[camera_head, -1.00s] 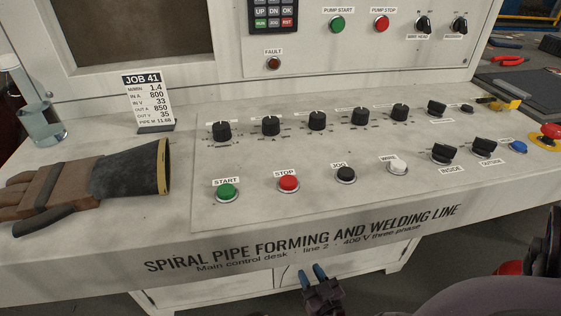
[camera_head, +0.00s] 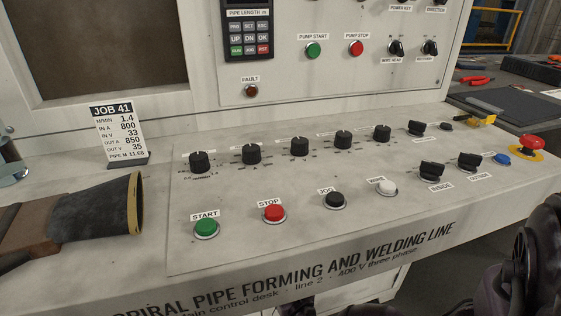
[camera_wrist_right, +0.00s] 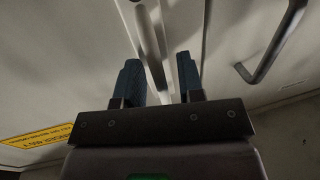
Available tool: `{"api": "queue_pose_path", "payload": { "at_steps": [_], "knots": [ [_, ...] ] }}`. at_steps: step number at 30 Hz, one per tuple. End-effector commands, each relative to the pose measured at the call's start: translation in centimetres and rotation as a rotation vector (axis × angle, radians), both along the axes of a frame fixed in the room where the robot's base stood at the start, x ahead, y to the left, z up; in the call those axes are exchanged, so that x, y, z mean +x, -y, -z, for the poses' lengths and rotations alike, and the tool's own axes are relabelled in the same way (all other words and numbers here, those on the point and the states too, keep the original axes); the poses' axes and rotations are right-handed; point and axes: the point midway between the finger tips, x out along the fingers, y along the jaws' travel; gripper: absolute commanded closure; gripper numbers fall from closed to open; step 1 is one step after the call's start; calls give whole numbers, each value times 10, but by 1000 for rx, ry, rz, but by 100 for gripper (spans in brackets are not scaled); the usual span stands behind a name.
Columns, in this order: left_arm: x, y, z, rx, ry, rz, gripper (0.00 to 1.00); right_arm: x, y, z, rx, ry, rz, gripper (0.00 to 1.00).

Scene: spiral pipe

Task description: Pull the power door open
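In the right wrist view, my right gripper (camera_wrist_right: 160,78) has its two blue fingers apart. A pale upright bar (camera_wrist_right: 152,40), which looks like a door handle, runs down into the gap between them. I cannot tell whether the fingers touch it. A second, darker handle (camera_wrist_right: 272,48) stands on the pale panel to the right, clear of the gripper. Which of these is on the power door cannot be told. In the head view the cabinet front (camera_head: 345,293) below the desk is mostly hidden by the desk. My left gripper is not in view.
The control desk (camera_head: 330,240) overhangs the cabinet, with knobs, buttons and a red emergency stop (camera_head: 532,145) on top. A work glove (camera_head: 85,220) and a job card (camera_head: 118,132) lie and stand at the left. A yellow label (camera_wrist_right: 38,135) is on the panel.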

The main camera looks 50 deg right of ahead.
Motion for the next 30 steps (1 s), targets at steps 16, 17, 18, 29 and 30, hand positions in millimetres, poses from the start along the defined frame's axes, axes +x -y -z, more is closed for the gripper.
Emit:
{"api": "queue_pose_path", "payload": {
  "at_steps": [16,17,18,29,30],
  "knots": [
    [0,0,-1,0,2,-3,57,0,0,0,0,0,0,100],
    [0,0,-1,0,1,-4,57,0,0,0,0,0,0,100],
    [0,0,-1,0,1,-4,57,0,0,0,0,0,0,100],
    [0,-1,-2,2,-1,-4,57,-7,-3,0,-2,-2,-5,100],
    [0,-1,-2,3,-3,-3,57,-9,-5,0,-2,-2,-8,100]
  ]
}}
